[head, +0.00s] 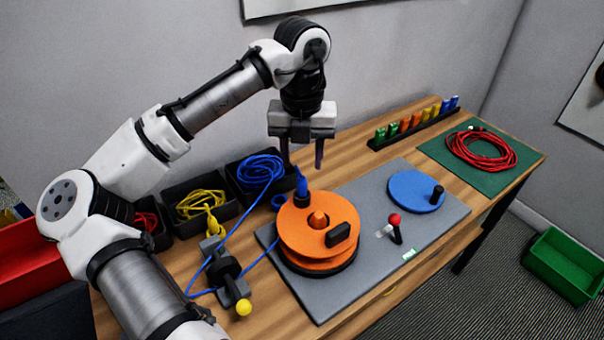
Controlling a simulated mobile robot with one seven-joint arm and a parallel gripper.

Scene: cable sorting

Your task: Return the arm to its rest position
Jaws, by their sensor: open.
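My gripper (303,152) hangs from my raised arm, pointing down, open and empty. It is above the back of the wooden table (420,118), to the right of the bin with the blue cable and behind the orange reel (300,240). My arm arches from the lower left up to the top middle and down to the gripper. The fingers look apart from everything below, though the exact height is hard to tell. The blue plug (301,185) stands at the reel's back edge, a little below the fingertips in the picture.
Black bins hold a blue cable (262,170), a yellow cable (200,202) and a red cable. A clamp with a yellow knob (243,307) sits front left. Grey board (350,190) carries a blue disc (416,191) and red-knobbed lever (394,220). A coiled red cable (480,150) lies on a green mat.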

